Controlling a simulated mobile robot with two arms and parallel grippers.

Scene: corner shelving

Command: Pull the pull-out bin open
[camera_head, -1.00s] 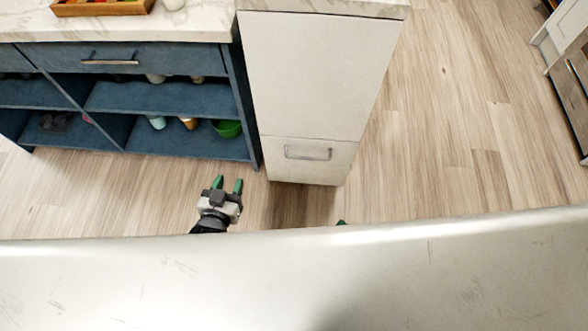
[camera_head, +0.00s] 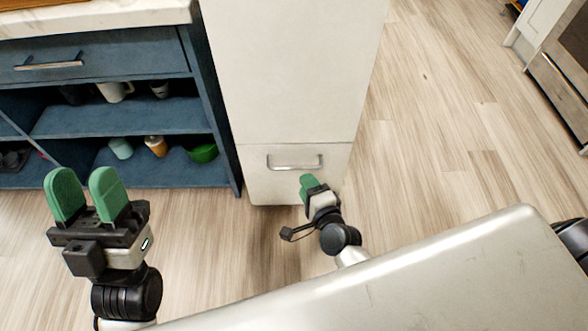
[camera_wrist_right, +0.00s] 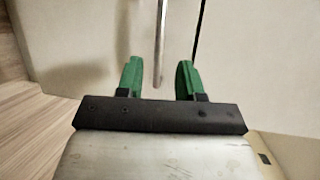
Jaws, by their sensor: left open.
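The pull-out bin (camera_head: 262,183) is the low cream front panel with a metal bar handle (camera_head: 295,167), under a seam in the tall cream unit. It looks flush with the panel above. My right gripper (camera_head: 308,182) is just in front of the handle's right part. In the right wrist view its green fingers stand apart, and the handle bar (camera_wrist_right: 160,40) lies between them, with no clear contact on either side. My left gripper (camera_head: 84,185) is open and empty at the lower left, away from the bin.
A blue shelf unit (camera_head: 120,125) with cups and a green bowl (camera_head: 202,153) stands left of the bin. The wood floor (camera_head: 440,110) to the right is clear. Cabinets and an oven front (camera_head: 566,85) are at the far right.

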